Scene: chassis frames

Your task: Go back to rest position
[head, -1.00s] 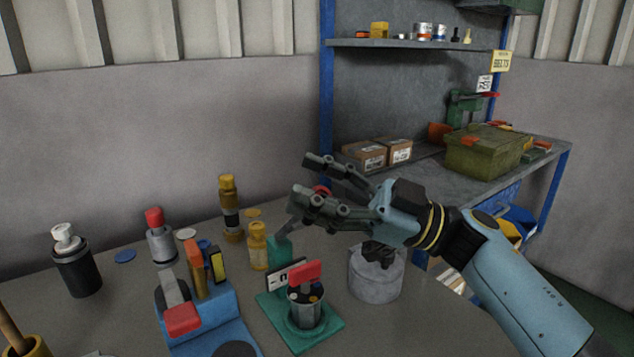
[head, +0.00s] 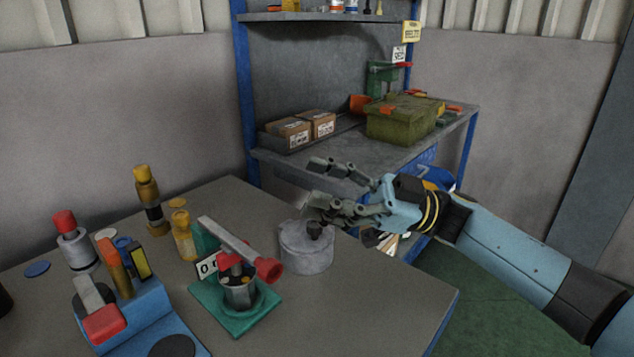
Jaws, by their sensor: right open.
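My right gripper (head: 312,182) is in the head view, right of the middle, its arm reaching in from the right. Its dark fingers are apart and point left, with nothing between them. It appears above and behind the grey round pot (head: 306,250), which has a dark knob on its lid; the lower finger overlaps the pot's top edge in the picture. I cannot tell whether they touch. My left gripper is out of view.
The grey table (head: 390,290) holds a green stand (head: 235,308) with a red-ended lever, a blue stand (head: 125,318), and several bottles, including an amber one (head: 183,235). Behind is a workbench with cardboard boxes (head: 288,133) and a green toolbox (head: 402,120). Green floor shows at right.

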